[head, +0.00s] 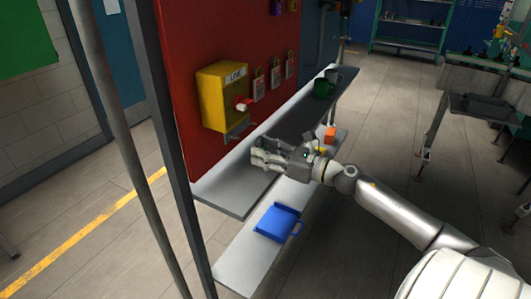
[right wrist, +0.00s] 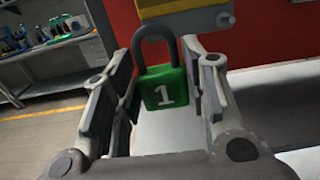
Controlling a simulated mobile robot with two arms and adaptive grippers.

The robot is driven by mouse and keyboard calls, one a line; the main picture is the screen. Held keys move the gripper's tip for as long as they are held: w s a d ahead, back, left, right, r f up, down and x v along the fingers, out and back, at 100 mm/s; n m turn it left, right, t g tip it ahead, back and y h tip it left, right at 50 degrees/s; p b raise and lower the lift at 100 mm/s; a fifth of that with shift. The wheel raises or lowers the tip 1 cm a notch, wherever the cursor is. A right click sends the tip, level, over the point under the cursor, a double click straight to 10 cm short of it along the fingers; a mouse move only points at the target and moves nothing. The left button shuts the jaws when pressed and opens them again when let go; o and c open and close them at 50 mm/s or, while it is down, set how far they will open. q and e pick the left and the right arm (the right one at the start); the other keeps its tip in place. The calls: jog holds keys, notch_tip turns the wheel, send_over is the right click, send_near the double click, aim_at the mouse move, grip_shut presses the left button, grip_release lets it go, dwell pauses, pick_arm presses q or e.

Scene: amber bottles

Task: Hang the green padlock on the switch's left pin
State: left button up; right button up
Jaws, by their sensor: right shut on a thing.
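The green padlock (right wrist: 165,90) with a white "1" is between the fingers of my right gripper (right wrist: 160,105) in the right wrist view. Its dark shackle (right wrist: 154,38) points up and looks closed. In the head view my right gripper (head: 258,158) is below and right of the yellow switch box (head: 211,98), in front of the red board; the padlock cannot be made out there. The switch has a red and white handle (head: 242,105) and a grey metal bracket (head: 237,131) low down. I cannot tell the left pin apart. The box's lower edge (right wrist: 185,20) shows behind the shackle, apart from it.
A grey shelf (head: 225,190) runs under the red board (head: 190,50), with a green cup (head: 320,88) at its far end. A lower shelf (head: 240,262) bears a blue bin (head: 279,222) and an orange block (head: 330,135). Tags (head: 276,75) hang right of the switch. A grey post (head: 172,130) stands left.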

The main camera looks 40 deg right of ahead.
jog(key=shift+w+a, duration=0.2)
jog(key=shift+w, duration=0.3)
jog(key=f+x, duration=0.1)
jog(key=x, duration=0.6)
jog(key=shift+f, duration=0.25)
dwell(0.7)
jog(key=o, duration=1.1)
jog(key=shift+o, duration=0.2)
jog(key=shift+s, duration=0.1)
